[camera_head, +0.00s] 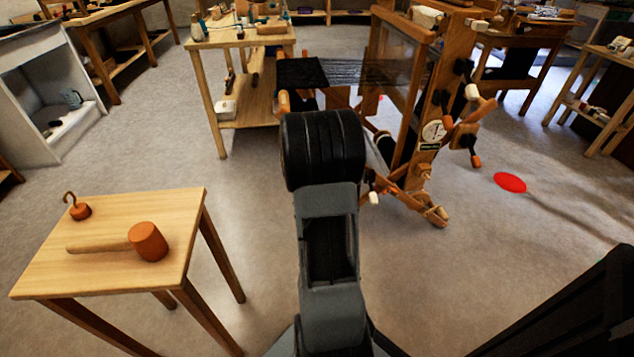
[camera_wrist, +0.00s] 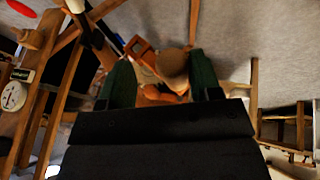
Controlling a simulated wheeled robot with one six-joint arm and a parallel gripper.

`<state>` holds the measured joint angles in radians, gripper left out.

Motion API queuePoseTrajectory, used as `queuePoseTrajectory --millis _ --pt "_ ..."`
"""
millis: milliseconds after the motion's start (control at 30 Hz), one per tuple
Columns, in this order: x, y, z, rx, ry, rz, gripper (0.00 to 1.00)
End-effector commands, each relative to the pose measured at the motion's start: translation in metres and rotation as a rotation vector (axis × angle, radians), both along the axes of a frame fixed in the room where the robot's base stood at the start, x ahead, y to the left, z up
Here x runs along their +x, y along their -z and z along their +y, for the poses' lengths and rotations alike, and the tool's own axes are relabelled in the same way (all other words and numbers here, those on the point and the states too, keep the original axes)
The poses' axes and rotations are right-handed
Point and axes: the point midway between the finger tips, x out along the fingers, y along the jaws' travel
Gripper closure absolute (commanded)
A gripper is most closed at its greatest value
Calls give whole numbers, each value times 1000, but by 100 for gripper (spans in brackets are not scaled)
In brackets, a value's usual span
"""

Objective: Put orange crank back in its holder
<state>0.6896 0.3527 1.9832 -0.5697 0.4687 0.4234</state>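In the wrist view my gripper (camera_wrist: 160,70) has its two green fingers spread apart. Between them show an orange piece (camera_wrist: 160,94) and a rounded brown knob (camera_wrist: 172,66). They may be the orange crank; I cannot tell whether the fingers touch them or they lie beyond. In the head view the arm's black end hides my fingers and whatever is between them. The wooden loom (camera_head: 432,165) stands just beyond and to the right, with orange handles (camera_head: 475,160) on its side. I cannot tell which part is the crank's holder.
A small wooden table (camera_head: 120,285) at front left bears an orange-headed mallet (camera_head: 149,241) and a hook with an orange base (camera_head: 80,211). A wooden shelf table (camera_head: 245,40) stands behind. A red disc (camera_head: 510,182) lies on open floor at right.

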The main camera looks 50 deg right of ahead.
Motion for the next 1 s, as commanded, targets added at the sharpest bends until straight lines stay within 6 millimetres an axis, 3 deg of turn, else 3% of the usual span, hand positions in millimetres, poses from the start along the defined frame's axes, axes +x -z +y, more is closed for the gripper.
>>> queuePoseTrajectory --millis 267,700,1000 --pt "-1 -9 3 -1 0 0 43" --pt "-13 -86 40 -2 -2 -2 43" --pt "-18 -118 56 -1 0 -1 43"
